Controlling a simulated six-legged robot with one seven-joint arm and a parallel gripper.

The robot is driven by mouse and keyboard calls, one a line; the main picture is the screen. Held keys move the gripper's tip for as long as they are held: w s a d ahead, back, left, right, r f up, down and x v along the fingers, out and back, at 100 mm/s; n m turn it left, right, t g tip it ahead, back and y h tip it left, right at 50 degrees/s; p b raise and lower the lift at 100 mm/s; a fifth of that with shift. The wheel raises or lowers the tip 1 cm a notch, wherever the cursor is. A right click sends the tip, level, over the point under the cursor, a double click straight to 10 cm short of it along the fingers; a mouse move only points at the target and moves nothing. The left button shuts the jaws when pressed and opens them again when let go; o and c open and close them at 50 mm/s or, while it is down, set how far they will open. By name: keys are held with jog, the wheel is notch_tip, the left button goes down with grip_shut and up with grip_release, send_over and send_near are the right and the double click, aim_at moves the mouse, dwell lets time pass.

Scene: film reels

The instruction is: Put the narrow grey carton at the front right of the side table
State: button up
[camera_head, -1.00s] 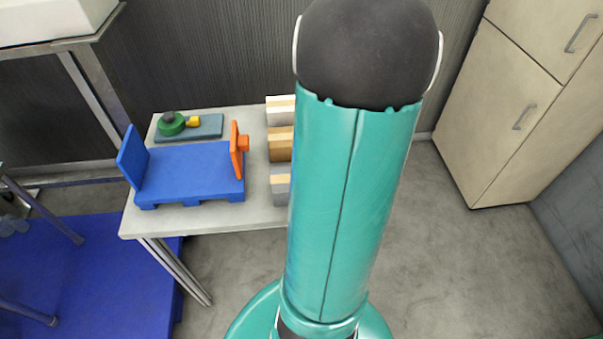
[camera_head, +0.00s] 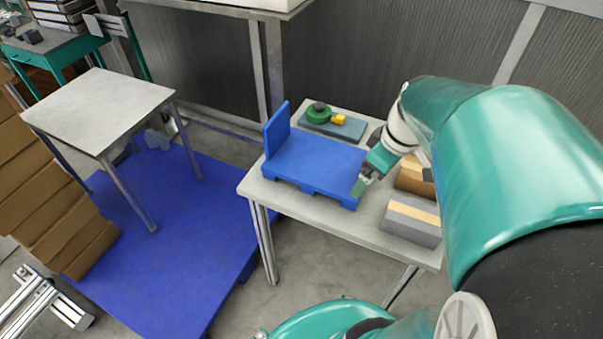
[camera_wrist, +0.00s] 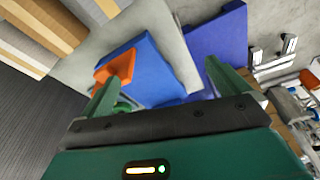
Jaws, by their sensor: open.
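The narrow grey carton (camera_head: 412,220) with a tan tape strip lies at the right front of the light worktable (camera_head: 320,222); its edge also shows at the top of the wrist view (camera_wrist: 95,10). A smaller side table (camera_head: 100,108) with a bare pale top stands to the left, over a blue platform. My gripper (camera_head: 366,183) is above the worktable at the right end of a blue cradle, left of the grey carton and apart from it. In the wrist view my gripper (camera_wrist: 160,78) is open, with nothing held between its fingers.
A brown carton (camera_head: 412,180) lies behind the grey one, and a white carton (camera_wrist: 20,50) is beyond it. Brown boxes (camera_head: 45,205) are stacked at far left.

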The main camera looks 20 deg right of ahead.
jog(key=s+a+r+m+t, duration=0.1)
jog(key=a+r+m, duration=0.1)
jog(key=a, duration=0.6)
jog(key=s+a+r+m+t, duration=0.1)
jog(key=a+r, duration=0.3)
jog(key=a, duration=0.5)
jog(key=shift+s+r+m+t+h, duration=0.4)
jog(key=shift+m+t, duration=0.2)
jog(key=shift+m, duration=0.3)
